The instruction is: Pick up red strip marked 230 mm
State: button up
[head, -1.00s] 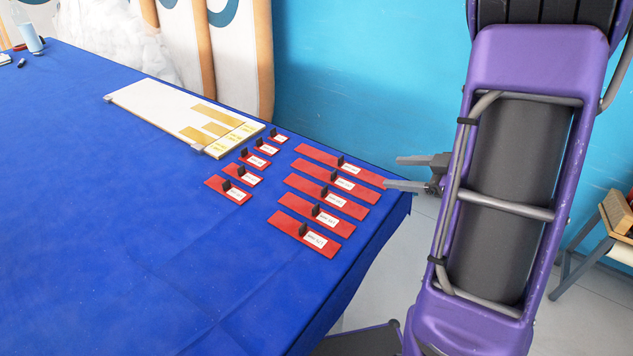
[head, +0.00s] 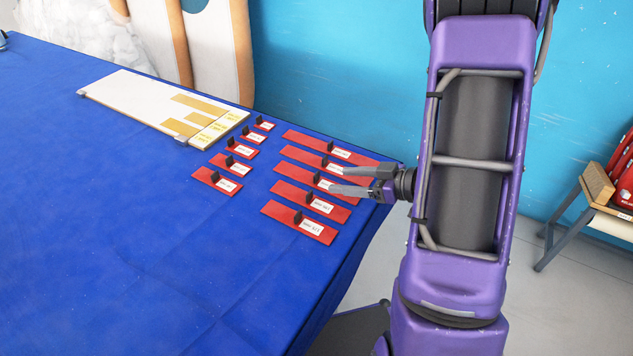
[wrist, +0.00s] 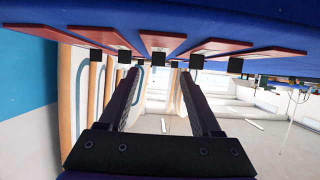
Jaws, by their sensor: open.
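Several red strips with black tabs and white labels lie on the blue table in two groups. The longer strips form the right group in the head view, from the nearest long strip (head: 280,212) to the farthest long strip (head: 305,138). The shorter strips form the left group, such as a short strip (head: 205,177). The label lettering is too small to read surely, so I cannot tell which is marked 230 mm. My gripper (head: 332,179) is open and empty, at the right ends of the middle long strips. The wrist view shows its two fingers (wrist: 164,90) apart, with nothing between them.
A white board with tan bars (head: 140,98) lies behind the short strips. The table's right edge (head: 375,228) runs beside the long strips. Bare blue cloth (head: 130,240) lies to the left. A stool-like stand with red items (head: 598,200) is at far right.

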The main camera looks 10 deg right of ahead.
aim_at(318, 178)
jog(key=shift+x, duration=3.1)
jog(key=shift+w+d, duration=0.1)
jog(key=shift+c, duration=0.3)
grip_shut()
